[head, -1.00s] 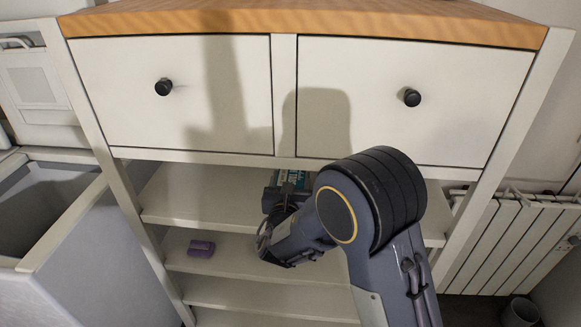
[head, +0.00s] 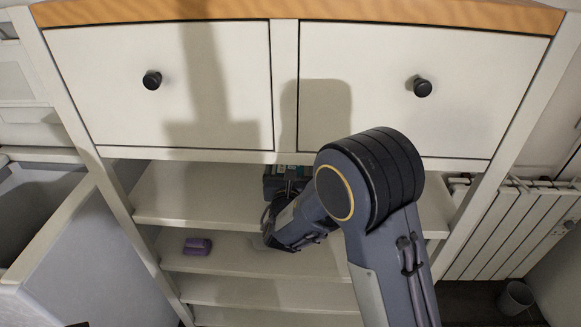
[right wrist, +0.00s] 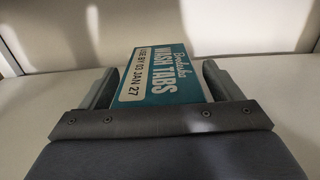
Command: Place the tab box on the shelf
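The tab box is a teal and white carton lettered "WASH TABS" (right wrist: 160,75). In the head view only a small part of it (head: 279,184) shows, under the drawers at the upper open shelf (head: 195,195). My right gripper (right wrist: 161,88) has one finger along each side of the box and is shut on it. In the head view my right gripper (head: 287,190) reaches into the upper shelf space, partly hidden by my arm. Whether the box touches the shelf board is not clear. My left gripper is not in view.
Two drawers with black knobs (head: 152,80) (head: 422,88) overhang the shelf. A small purple object (head: 197,246) lies on the shelf below. An open grey-lined bin or machine (head: 40,200) stands at left, a radiator (head: 510,230) at right. The upper shelf is clear left of the box.

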